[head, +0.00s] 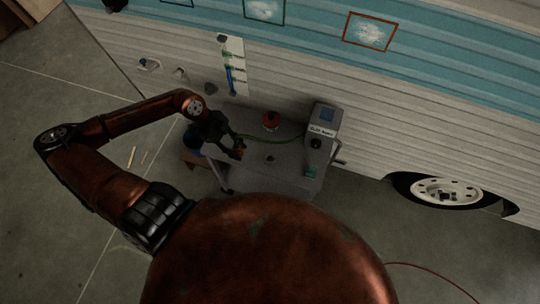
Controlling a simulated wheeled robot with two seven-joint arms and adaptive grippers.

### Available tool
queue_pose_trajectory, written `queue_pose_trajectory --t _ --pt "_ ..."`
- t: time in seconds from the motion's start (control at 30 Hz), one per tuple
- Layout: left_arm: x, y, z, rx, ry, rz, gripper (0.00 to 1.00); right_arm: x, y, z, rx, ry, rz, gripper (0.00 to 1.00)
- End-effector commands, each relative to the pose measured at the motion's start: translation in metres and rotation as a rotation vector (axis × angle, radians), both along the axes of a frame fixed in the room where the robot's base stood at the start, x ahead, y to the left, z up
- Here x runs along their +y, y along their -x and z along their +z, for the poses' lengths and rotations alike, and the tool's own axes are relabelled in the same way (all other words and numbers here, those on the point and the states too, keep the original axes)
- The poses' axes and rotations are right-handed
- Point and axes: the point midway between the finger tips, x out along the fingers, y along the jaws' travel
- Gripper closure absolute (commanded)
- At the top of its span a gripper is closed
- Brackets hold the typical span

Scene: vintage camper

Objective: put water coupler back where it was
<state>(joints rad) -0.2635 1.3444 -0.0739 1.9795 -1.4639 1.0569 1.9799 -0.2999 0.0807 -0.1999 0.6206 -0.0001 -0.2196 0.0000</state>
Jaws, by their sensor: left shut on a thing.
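My left gripper (231,145) reaches in from the left over the grey cart top. It is shut on a small orange-brown piece (239,154), which looks like the water coupler; the fingers hide part of it. A green hose (275,139) runs from near the gripper to a grey box (323,121) with a label and a blue screen. I cannot tell whether the hose joins the held piece. My right gripper is not in view.
The grey cart (262,183) stands beside the camper wall (300,76). On it are a red round object (271,121), a small dark piece (270,158) and a small green object (311,171). A camper wheel (445,191) is right.

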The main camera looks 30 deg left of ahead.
Motion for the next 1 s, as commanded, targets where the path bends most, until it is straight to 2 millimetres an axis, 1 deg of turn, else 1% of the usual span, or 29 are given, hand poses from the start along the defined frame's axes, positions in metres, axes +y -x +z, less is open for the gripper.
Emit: queue_pose_trajectory --t 0.03,0.17,0.37,0.4,0.5,0.6,0.67,0.87,0.97,1.0 --pt "-0.007 -0.009 -0.004 -0.007 0.002 -0.003 0.97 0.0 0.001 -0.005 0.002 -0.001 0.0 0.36" --pt "-0.021 -0.026 -0.014 -0.006 0.003 -0.004 0.97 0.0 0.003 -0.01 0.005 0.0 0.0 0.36" --pt "-0.046 -0.057 -0.032 -0.006 0.004 -0.004 0.97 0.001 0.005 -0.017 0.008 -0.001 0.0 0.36" --pt "-0.051 -0.064 -0.036 -0.005 0.004 -0.004 0.97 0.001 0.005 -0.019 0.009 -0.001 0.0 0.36" --pt "-0.06 -0.074 -0.057 -0.001 0.003 -0.003 0.97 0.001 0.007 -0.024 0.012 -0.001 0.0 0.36" --pt "-0.066 -0.083 -0.072 -0.001 0.001 -0.002 0.97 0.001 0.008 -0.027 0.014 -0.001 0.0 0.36" --pt "-0.07 -0.087 -0.077 -0.001 0.001 -0.003 0.97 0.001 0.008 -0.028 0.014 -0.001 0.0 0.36" --pt "-0.074 -0.093 -0.086 -0.001 -0.001 -0.003 0.97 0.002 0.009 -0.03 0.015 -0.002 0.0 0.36" --pt "-0.079 -0.098 -0.095 -0.002 0.001 -0.003 0.97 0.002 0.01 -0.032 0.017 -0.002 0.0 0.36" --pt "-0.078 -0.097 -0.103 0.003 0.001 -0.001 0.97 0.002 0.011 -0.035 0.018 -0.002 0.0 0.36"
